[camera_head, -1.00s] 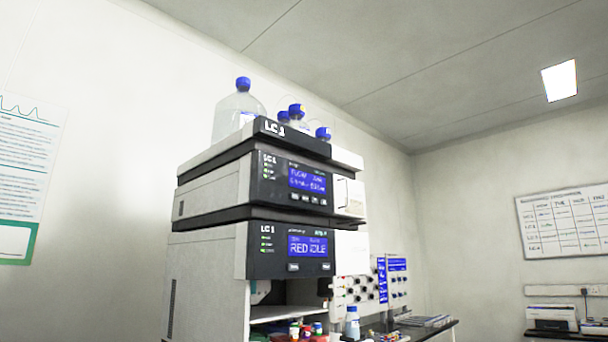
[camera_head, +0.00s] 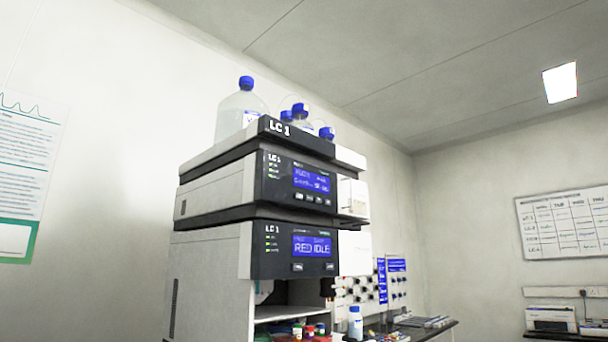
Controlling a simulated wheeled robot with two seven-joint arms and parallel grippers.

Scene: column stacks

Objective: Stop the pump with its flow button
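The instrument column labelled LC 1 stands in the middle of the view. Its upper module, which looks like the pump (camera_head: 297,184), has a blue lit display (camera_head: 311,180) with text too small to read surely. A row of small buttons (camera_head: 312,198) sits below that display. Small green indicator lights show on both front panels. Neither of my grippers is in view.
Bottles with blue caps (camera_head: 241,112) stand in the top tray (camera_head: 222,150). Below the modules is an open bay with several small coloured-cap containers. A blue-capped bottle (camera_head: 355,323) stands on the bench at right. A whiteboard (camera_head: 563,224) hangs on the right wall.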

